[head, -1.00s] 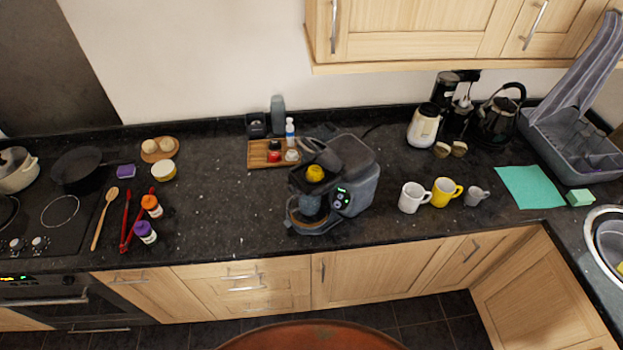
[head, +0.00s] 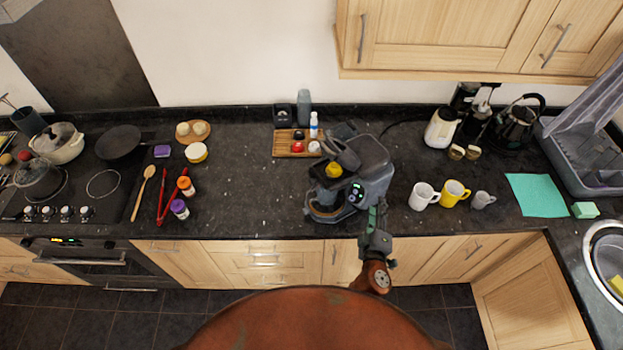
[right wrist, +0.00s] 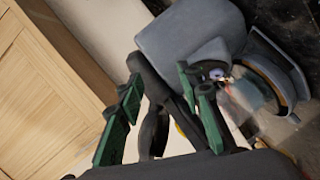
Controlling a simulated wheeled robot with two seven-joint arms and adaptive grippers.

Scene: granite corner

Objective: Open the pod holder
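The grey coffee machine (head: 374,165) stands on the dark counter; its grey body also fills the upper middle of the right wrist view (right wrist: 195,35). A dark lid (head: 342,152) stands tilted up at its top left, with a yellow pod (head: 333,170) showing below it. I cannot tell the exact position of the pod holder. My right gripper (head: 375,212) is at the machine's front right side, by the control panel. My left gripper is out of view.
A wooden tray (head: 288,151) with small items sits behind and left of the machine. A white mug (head: 422,196), a yellow mug (head: 454,192) and a grey cup (head: 483,200) stand to its right. The counter left of the machine is largely clear.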

